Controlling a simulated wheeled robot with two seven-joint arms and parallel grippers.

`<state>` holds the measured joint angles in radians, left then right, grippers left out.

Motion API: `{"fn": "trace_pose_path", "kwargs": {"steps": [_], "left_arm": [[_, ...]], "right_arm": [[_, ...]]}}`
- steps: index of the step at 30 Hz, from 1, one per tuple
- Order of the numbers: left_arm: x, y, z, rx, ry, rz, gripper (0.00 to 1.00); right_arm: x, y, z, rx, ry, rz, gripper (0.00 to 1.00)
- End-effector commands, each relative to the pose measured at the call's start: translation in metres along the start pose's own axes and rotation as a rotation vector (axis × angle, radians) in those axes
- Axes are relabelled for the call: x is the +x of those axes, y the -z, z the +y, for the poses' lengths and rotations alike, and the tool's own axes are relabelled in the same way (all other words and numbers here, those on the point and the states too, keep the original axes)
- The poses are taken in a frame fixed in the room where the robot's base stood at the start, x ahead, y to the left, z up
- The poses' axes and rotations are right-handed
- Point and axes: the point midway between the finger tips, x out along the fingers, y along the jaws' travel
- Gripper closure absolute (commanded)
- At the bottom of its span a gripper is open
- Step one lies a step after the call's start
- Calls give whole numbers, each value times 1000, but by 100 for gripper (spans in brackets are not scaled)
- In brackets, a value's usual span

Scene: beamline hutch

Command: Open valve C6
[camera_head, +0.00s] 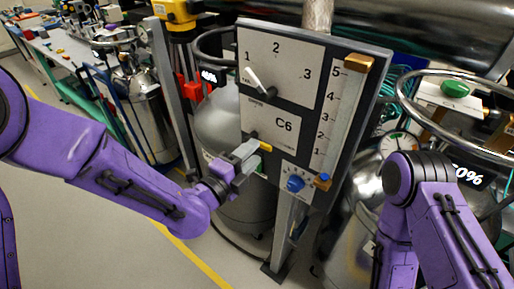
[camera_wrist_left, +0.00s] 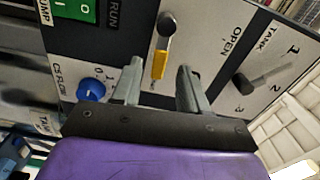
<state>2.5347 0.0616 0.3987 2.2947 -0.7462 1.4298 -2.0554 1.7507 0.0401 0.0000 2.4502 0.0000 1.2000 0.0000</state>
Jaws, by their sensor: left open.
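The C6 plate (camera_head: 284,124) is the middle plate on an upright panel in the head view. Its valve lever has a yellow tip (camera_head: 266,147), low on the plate. In the left wrist view the lever (camera_wrist_left: 159,65) runs from a dark pivot down to that yellow tip. My left gripper (camera_head: 244,160) is open, close in front of the lever's tip. In the left wrist view its two fingers (camera_wrist_left: 159,88) stand apart, one to each side of the tip's line; contact cannot be told. My right arm shows at right, its gripper out of view.
The tank selector (camera_head: 260,83) with positions 1 to 3 sits above C6. A blue knob (camera_head: 295,183) is below, near the green switch (camera_wrist_left: 78,8). A level scale (camera_head: 333,110) lines the panel's right side. Metal tanks (camera_head: 220,125) stand behind.

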Motion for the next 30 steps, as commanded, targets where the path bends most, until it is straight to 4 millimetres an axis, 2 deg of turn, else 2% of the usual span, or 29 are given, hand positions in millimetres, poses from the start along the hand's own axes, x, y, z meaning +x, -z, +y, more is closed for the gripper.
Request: {"fn": "trace_pose_path", "kwargs": {"steps": [3,6,15,19,23,30], "left_arm": [[18,0,-2,-1,-1,0,56],[28,1,-1,-1,-2,1,56],[31,1,1,0,-1,1,56],[31,0,1,0,-1,1,99],[29,-3,0,-1,-1,-1,100],[33,3,0,-25,-1,6,100]], "right_arm": [[-9,4,1,0,0,0,38],[-11,4,1,0,0,0,38],[-10,4,1,0,0,-1,38],[-10,4,1,0,0,-1,38],[-10,4,0,-1,1,-1,38],[-10,4,1,0,0,-1,38]]}}
